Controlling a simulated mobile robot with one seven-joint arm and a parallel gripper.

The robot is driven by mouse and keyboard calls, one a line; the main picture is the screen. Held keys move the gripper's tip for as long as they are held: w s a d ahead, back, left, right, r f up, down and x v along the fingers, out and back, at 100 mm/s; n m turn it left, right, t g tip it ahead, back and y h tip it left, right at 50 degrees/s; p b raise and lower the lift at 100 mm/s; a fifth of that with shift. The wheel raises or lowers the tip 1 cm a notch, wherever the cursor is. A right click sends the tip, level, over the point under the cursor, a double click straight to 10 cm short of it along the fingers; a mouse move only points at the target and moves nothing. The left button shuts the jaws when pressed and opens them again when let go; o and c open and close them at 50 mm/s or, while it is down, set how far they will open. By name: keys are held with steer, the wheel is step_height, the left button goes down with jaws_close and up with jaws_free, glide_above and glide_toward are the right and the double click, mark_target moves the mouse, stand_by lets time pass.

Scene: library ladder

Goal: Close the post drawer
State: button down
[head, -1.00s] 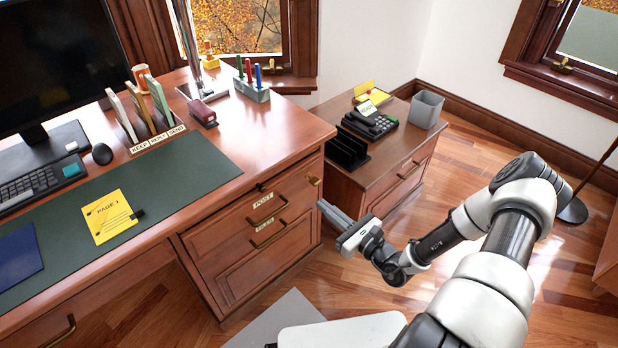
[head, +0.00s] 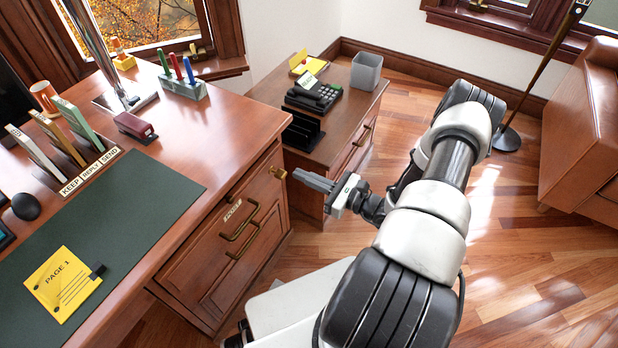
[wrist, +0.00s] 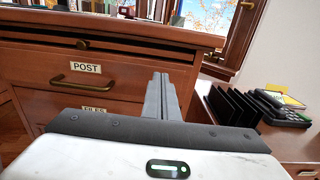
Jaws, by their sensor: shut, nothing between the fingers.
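The post drawer (head: 221,222) is the upper wooden drawer in the desk's right pedestal. In the wrist view its front (wrist: 35,72) bears a POST label (wrist: 86,68) and a brass bar handle (wrist: 83,82). I cannot tell for certain how far it stands out. The files drawer (head: 222,278) is below it, its label partly hidden behind my gripper body in the wrist view. My gripper (head: 297,177) is shut and empty, beside the pedestal's right front corner. In the wrist view the closed fingers (wrist: 160,82) are right of the POST handle, with no clear contact.
The desk top (head: 215,135) overhangs the drawers. A side cabinet (head: 345,115) with a phone (head: 314,95), black rack (head: 301,130) and grey bin (head: 366,71) stands behind my gripper. A brown armchair (head: 585,130) is at right.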

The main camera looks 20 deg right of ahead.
mark_target(267, 159)
steer(key=b+x, duration=0.1)
steer(key=x, duration=0.8)
steer(key=shift+w, duration=0.1)
steer(key=shift+x, duration=1.15)
steer(key=shift+w+a+r, duration=0.1)
steer(key=shift+w+a, duration=0.05)
